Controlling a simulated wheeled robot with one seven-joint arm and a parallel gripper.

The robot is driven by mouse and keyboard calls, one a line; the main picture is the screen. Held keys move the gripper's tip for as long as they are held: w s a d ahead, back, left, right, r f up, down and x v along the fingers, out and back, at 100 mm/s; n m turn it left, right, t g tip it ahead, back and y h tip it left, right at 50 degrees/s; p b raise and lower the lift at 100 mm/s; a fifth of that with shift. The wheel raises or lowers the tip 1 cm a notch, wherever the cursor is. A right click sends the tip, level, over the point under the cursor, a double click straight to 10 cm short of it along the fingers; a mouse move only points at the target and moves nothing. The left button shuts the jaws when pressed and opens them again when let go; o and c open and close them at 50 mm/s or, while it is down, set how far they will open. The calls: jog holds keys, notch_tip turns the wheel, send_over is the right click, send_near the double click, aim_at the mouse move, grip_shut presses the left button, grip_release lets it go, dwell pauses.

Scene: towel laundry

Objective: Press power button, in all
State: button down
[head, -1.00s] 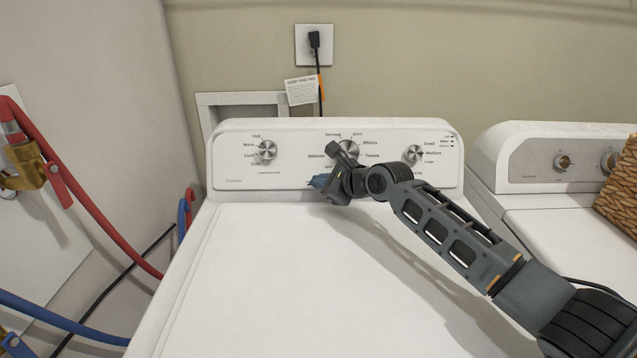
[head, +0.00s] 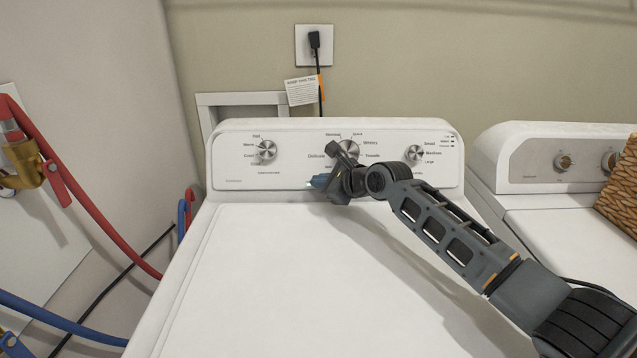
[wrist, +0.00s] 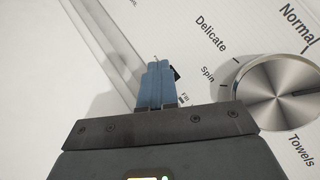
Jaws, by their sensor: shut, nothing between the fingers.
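The white washer's control panel (head: 225,170) carries a large central dial (head: 349,149), which also shows in the wrist view (wrist: 280,92). My gripper (head: 318,182) is at the panel's lower middle, below and left of that dial. In the wrist view, its blue fingers (wrist: 155,68) are shut together and empty, with their tips close to the panel. A small dark piece (wrist: 175,72) shows just right of the fingertips, partly hidden; I cannot tell if it is the power button. Whether the tips touch the panel is unclear. A small pale green spot shows by the fingertips in the head view.
Smaller dials sit at the panel's left (head: 266,150) and right (head: 414,153). The white washer top (head: 240,270) is clear below my arm. A second machine (head: 545,165) with a wicker basket (head: 622,190) stands at right. Red (head: 95,210) and blue hoses hang at left.

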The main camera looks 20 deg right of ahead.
jog(key=shift+s+r+p, duration=0.1)
jog(key=shift+p, duration=0.2)
jog(key=shift+s+a+r+p, duration=0.25)
jog(key=shift+s+p, duration=0.25)
jog(key=shift+p, duration=0.55)
jog(key=s+p, duration=0.1)
jog(key=p, duration=0.1)
jog(key=s+r+p, duration=0.1)
jog(key=shift+a+r+p, duration=0.2)
jog(key=shift+a+p, duration=0.1)
jog(key=shift+p, duration=0.1)
jog(key=shift+s+a, duration=0.15)
jog(key=shift+s, duration=0.15)
jog(key=shift+s+a+r, duration=0.1)
jog(key=shift+s+r, duration=0.1)
jog(key=shift+s, duration=0.25)
jog(key=shift+s+a+r, duration=0.1)
jog(key=shift+s+r, duration=0.05)
jog(key=shift+s, duration=0.3)
